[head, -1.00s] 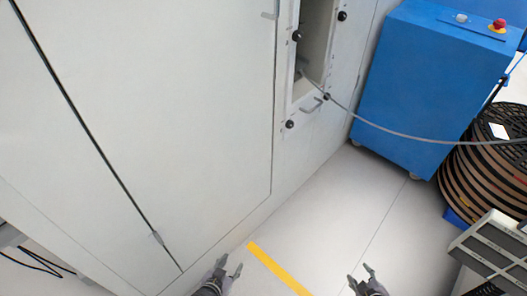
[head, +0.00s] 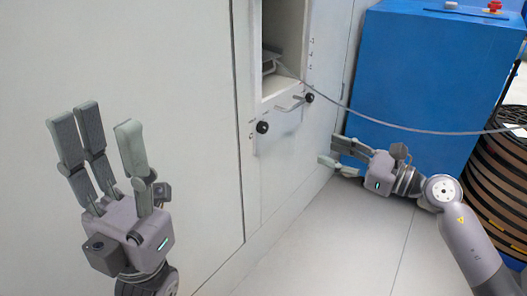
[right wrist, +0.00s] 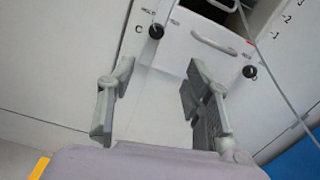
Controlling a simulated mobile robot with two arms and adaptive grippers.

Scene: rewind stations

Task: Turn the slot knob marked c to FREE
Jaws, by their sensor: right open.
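The knob marked c (head: 262,127) is a small round black knob at the lower left of the white slot panel. The right wrist view shows it (right wrist: 156,31) beside a dark letter C; its setting is too small to read. My right gripper (head: 338,152) is open and empty, to the right of and below the knob, apart from it. In the right wrist view the knob lies beyond the open fingers (right wrist: 160,68). My left gripper (head: 103,125) is open and empty, with its fingers up, in front of the plain cabinet panel at left.
Another black knob (head: 309,97) and a metal handle (head: 289,103) sit beside it, below the open slot (head: 283,40). A grey cable (head: 400,127) runs from the slot across a blue cabinet (head: 425,75). Dark reels (head: 500,180) stand at right. The floor before the panel is clear.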

